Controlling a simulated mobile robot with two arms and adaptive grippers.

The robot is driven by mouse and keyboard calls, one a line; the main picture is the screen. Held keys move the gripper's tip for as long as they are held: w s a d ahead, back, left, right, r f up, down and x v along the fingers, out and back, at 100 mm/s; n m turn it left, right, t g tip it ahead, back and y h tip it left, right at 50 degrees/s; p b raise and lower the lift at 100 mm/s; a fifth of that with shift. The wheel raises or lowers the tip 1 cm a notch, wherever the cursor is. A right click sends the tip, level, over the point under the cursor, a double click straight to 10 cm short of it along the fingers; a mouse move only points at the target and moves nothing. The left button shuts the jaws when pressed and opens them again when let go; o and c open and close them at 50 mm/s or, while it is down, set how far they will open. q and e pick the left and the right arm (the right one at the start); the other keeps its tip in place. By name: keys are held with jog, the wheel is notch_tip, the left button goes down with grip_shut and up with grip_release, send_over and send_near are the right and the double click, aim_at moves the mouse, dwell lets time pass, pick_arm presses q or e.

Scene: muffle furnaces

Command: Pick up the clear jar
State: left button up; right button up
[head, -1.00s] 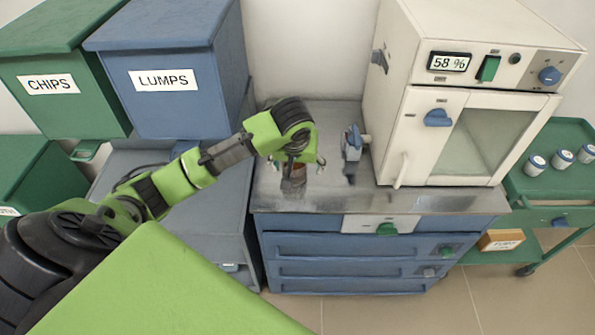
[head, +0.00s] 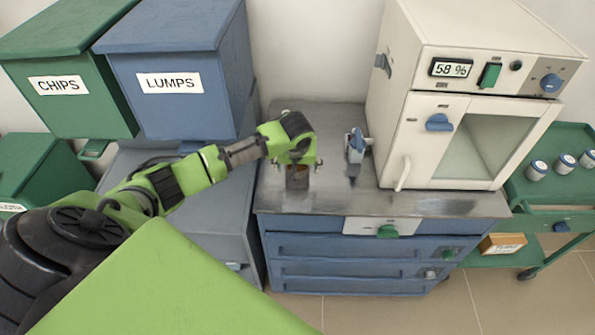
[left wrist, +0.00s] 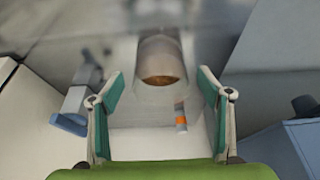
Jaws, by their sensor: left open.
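The clear jar (head: 297,181) stands on the grey metal top of the blue drawer cabinet and has something brown in it. In the left wrist view the clear jar (left wrist: 161,58) shows ahead of the fingers, with brown matter at its near end. My left gripper (left wrist: 160,82) is open and empty, its two green fingers spread to either side of the line to the jar. My right gripper is not in view.
A blue-handled fixture (head: 355,150) stands right of the jar, beside the white furnace (head: 425,150). The LUMPS bin (head: 180,105) and CHIPS bin (head: 65,105) stand left. A green cart (head: 560,195) with small jars is at the right. The metal top's front (head: 340,203) is clear.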

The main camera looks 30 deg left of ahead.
aim_at(298, 166)
pick_arm(q)
jog(key=shift+x, duration=1.9)
jog(key=shift+w+a+r, duration=0.1)
jog(key=shift+w+a, duration=0.05)
jog(key=shift+w, duration=0.05)
jog(key=c, duration=1.1)
jog(key=shift+c, duration=0.2)
jog(key=shift+r, duration=0.1)
jog(key=shift+w+r, duration=0.1)
jog(key=shift+r, duration=0.4)
jog(key=s+d+r+b, duration=0.2)
jog(key=s+r+b, duration=0.1)
jog(key=s+r, duration=0.9)
jog(key=shift+s+b, duration=0.4)
jog(key=shift+s, duration=0.6)
